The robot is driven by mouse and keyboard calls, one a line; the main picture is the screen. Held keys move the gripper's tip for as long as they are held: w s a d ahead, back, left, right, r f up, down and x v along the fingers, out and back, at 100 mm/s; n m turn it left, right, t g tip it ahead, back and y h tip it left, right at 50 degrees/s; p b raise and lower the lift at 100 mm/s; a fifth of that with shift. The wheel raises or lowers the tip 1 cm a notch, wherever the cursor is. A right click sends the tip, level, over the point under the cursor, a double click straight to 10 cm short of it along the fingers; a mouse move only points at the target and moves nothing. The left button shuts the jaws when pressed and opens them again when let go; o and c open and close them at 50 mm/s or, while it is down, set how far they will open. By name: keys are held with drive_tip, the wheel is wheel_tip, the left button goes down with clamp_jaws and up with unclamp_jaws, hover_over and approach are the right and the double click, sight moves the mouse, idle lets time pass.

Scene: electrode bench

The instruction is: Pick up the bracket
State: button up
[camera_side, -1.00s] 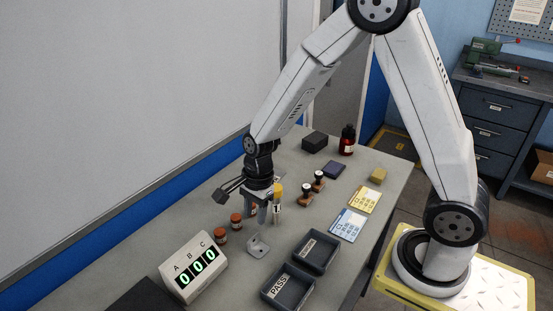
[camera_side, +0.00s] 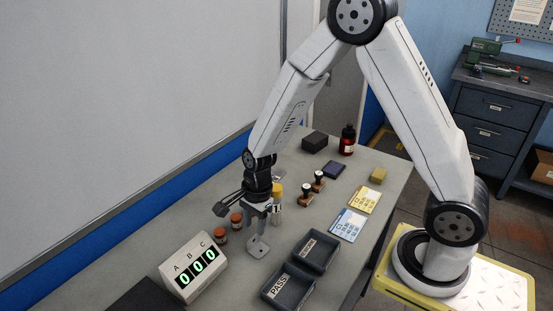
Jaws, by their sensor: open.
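The bracket (camera_side: 258,247) is a small grey metal piece with a flat base and a hole, standing on the bench left of the trays. My gripper (camera_side: 260,227) points down just above the bracket's upper part. Its jaws are open. The fingers overlap the bracket's upright part in this view, so I cannot tell whether they straddle it or touch it.
Two orange-capped jars (camera_side: 221,235) and a yellow-topped vial (camera_side: 278,200) stand close behind my gripper. The display box (camera_side: 194,266) reads 000. The PASS tray (camera_side: 288,287) and a second tray (camera_side: 316,251) lie to the right. Two stamps (camera_side: 306,194) stand further back.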

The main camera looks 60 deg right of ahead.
sight(253, 238)
drive_tip(key=shift+a+f, duration=0.2)
drive_tip(key=shift+f, duration=1.05)
drive_tip(key=shift+a+f, duration=0.2)
drive_tip(key=shift+f, duration=1)
clamp_jaws()
